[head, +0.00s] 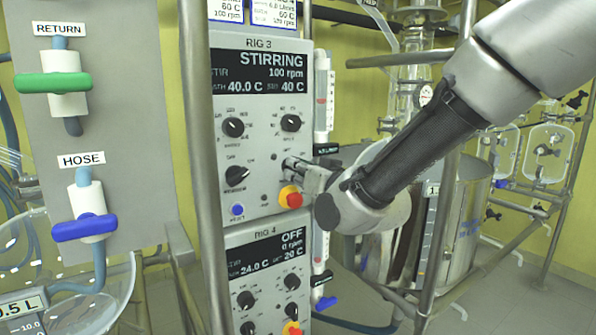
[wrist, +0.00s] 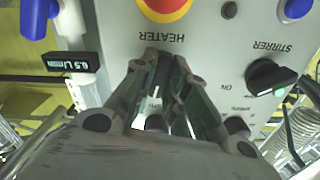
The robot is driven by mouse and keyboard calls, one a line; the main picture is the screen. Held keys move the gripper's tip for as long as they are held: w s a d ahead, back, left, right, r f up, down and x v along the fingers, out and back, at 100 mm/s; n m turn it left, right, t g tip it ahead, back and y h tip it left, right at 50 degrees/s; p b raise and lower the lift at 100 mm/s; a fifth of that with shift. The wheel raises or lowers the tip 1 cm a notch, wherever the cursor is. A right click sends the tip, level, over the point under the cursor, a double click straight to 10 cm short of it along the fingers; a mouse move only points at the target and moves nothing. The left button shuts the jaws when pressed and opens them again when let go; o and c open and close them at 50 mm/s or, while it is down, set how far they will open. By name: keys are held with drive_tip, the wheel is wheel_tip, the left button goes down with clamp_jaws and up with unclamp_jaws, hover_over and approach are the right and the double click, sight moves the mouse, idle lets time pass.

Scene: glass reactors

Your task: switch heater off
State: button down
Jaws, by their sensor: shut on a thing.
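The RIG 3 control panel (head: 262,205) stands upright in the head view. Its display (head: 262,75) reads STIRRING, 100 rpm, 40.0 C, set 40 C. My gripper (head: 290,164) reaches the panel's right side from the right. In the wrist view my gripper (wrist: 166,62) is shut on the heater knob at the upside-down HEATER label (wrist: 162,38). The fingers hide the knob, so its pointer cannot be read. The stirrer knob (wrist: 272,78) is apart from the fingers, at the right in the wrist view.
A red and yellow stop button (head: 290,196) is close below my gripper, and a blue button (head: 237,210) is lower left. The RIG 4 panel (head: 262,262), reading OFF, is underneath. A steel post (head: 200,150) stands left of the panels. A steel vessel (head: 468,225) is at right.

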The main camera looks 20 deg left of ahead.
drive_tip(key=shift+f+n, duration=0.1)
drive_tip(key=shift+n, duration=1.4)
drive_tip(key=c, duration=1.4)
unclamp_jaws()
drive_tip(key=v, duration=1.2)
